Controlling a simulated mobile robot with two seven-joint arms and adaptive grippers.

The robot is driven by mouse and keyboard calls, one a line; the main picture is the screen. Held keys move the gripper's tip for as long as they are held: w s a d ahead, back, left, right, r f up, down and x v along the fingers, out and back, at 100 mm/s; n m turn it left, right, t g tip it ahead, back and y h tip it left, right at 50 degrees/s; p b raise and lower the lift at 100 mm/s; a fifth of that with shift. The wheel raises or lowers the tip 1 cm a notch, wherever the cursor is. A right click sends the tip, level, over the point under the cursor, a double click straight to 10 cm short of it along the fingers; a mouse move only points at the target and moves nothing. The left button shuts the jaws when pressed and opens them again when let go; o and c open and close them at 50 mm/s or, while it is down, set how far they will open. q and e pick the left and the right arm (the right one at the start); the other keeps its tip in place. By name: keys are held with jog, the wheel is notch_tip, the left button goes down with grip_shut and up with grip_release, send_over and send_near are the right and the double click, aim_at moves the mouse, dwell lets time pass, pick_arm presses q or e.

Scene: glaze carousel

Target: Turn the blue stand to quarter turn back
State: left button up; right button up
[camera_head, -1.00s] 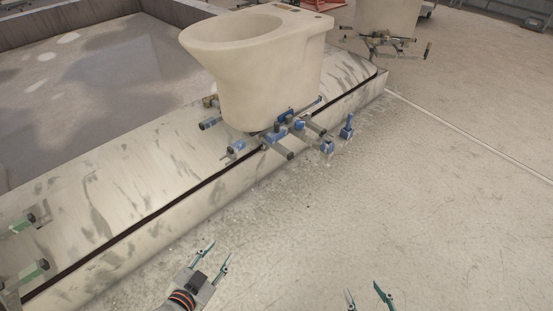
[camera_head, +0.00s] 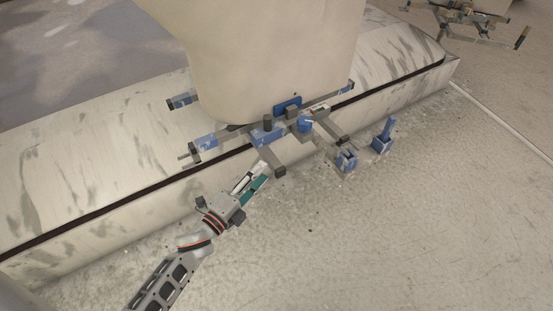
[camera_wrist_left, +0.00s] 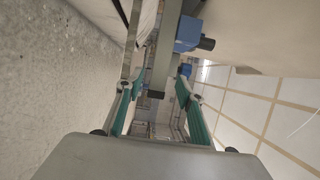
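The blue stand (camera_head: 267,134) is a grey metal frame with blue-painted parts and several projecting arms, on the carousel edge under a pale toilet bowl (camera_head: 275,60). My left gripper (camera_head: 264,171) is at the stand's near side, close to the end of a grey arm that points toward me. In the left wrist view the two teal fingers (camera_wrist_left: 157,87) are spread apart. A grey bar of the stand (camera_wrist_left: 162,65) appears ahead between them, with a blue block (camera_wrist_left: 188,34) beside it. I cannot tell whether the fingers touch the bar. My right gripper is out of view.
The low, stained carousel rim (camera_head: 95,185) runs diagonally, with a dark groove along it. Another stand (camera_head: 470,18) is at the upper right. The floor at right is clear.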

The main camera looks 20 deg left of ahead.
aim_at(269, 165)
pick_arm(q)
jog(key=x, duration=0.5)
jog(key=shift+f+b, duration=0.1)
jog(key=shift+b, duration=0.25)
jog(key=shift+x, duration=0.8)
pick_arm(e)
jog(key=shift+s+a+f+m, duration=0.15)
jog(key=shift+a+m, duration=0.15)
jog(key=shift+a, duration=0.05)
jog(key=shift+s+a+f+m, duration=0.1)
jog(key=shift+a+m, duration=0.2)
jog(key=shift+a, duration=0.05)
pick_arm(q)
grip_shut()
